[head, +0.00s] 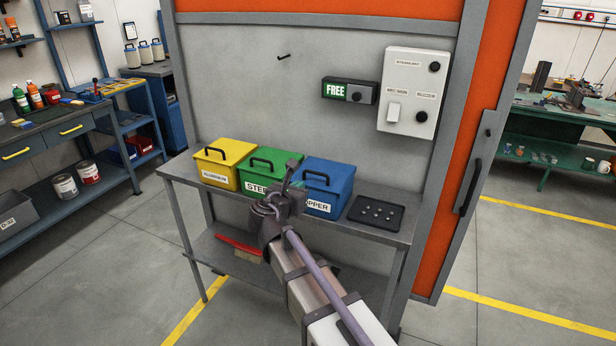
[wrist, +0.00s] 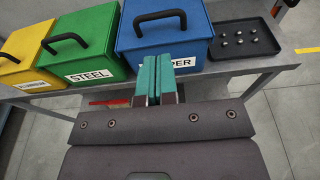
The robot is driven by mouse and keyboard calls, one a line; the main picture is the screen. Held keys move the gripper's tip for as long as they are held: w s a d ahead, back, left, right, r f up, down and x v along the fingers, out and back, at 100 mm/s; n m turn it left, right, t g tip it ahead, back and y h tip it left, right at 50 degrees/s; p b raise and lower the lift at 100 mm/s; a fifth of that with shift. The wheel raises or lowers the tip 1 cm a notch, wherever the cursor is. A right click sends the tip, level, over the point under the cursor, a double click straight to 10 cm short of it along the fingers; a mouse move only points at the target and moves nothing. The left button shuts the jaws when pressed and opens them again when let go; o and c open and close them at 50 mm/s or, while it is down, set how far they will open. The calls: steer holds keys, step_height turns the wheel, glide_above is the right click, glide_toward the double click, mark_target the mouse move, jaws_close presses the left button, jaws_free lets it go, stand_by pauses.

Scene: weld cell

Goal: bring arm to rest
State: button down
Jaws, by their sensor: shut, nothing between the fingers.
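My arm reaches from the lower right of the head view toward the grey table against the cell wall. My gripper (head: 296,184) is shut and empty in front of the green and blue boxes. In the wrist view its teal fingertips (wrist: 157,72) lie together and cover part of the blue box's label. I cannot tell whether they touch the blue box.
A yellow box (head: 224,165), a green STEEL box (head: 270,170) and a blue box (head: 328,187) stand lidded on the table (head: 185,172). A black tray (head: 376,214) with several small pieces lies right of them. A red-handled brush (head: 238,245) is on the lower shelf. Open floor lies right.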

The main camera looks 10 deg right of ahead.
steer(key=s+d+f+m+g+y, duration=0.2)
steer(key=s+f+m+g+y, duration=0.1)
steer(key=s+m, duration=0.5)
steer(key=s+d+f+m+g+y, duration=0.2)
steer(key=s+f+m+g, duration=0.3)
steer(key=s+m, duration=0.3)
steer(key=s+d+f+m+g+y, duration=0.3)
steer(key=s+f+m+g, duration=0.2)
steer(key=m, duration=0.8)
steer(key=shift+s+d+f+y, duration=0.15)
steer(key=shift+s+d+y, duration=0.15)
steer(key=shift+s, duration=1.25)
